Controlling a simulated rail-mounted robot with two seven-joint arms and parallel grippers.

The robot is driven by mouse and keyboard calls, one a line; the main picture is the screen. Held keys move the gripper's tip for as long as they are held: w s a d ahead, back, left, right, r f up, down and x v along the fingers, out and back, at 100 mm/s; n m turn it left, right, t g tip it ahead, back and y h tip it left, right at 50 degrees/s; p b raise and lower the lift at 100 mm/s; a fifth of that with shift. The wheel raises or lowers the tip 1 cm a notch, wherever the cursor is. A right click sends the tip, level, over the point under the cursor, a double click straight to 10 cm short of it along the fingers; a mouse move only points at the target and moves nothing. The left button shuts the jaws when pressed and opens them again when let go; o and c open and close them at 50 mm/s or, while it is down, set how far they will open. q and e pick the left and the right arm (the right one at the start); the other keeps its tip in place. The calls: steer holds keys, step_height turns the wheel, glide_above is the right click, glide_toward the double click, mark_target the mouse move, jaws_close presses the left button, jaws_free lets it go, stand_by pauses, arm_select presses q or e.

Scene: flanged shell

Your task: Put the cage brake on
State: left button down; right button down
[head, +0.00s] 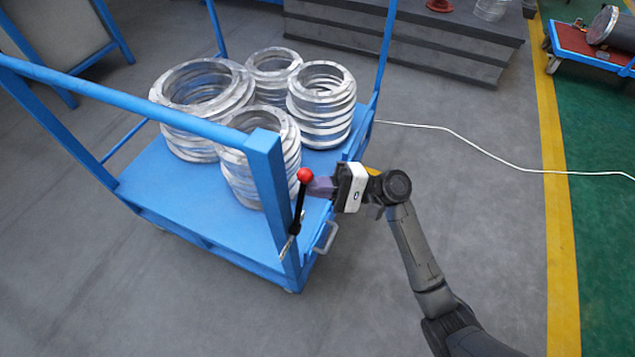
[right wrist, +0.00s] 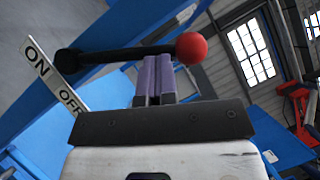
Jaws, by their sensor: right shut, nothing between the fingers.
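The blue cage cart (head: 190,215) has a brake lever (head: 298,212) on its near corner post, a black rod with a red ball (head: 305,174) at its upper end. In the head view the lever stands nearly upright, leaning slightly. In the right wrist view the rod (right wrist: 120,52) runs across, just beyond my fingertips, with the red ball (right wrist: 191,47) to their right. A plate marked ON and OFF (right wrist: 54,76) is by the pivot end; which mark the lever is set to is unclear. My right gripper (head: 314,187) is shut and empty beside the lever; contact is unclear. My left gripper is out of view.
Several stacks of silvery flanged rings (head: 322,105) stand on the cart's deck. A blue top rail (head: 120,98) and posts frame it. A white cable (head: 470,143) crosses the grey floor to the right. A grey step (head: 420,50) lies behind; floor right of the cart is open.

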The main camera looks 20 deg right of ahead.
mark_target(288, 200)
steer(key=shift+s+a+r+n+g+h+p, duration=0.3)
steer(key=shift+s+a+r+n+p, duration=0.15)
steer(key=shift+n+p, duration=0.3)
steer(key=shift+s+a+r+n+g+h+p, duration=0.3)
steer(key=shift+s+a+r+n+p, duration=0.15)
steer(key=shift+n+p, duration=0.25)
steer(key=shift+s+a+r+n+h+p, duration=0.15)
steer(key=shift+s+a+n+h+p, duration=0.15)
steer(key=shift+n+p, duration=0.2)
steer(key=shift+a+n, duration=0.15)
steer(key=shift+n, duration=0.1)
steer(key=shift+s, duration=0.1)
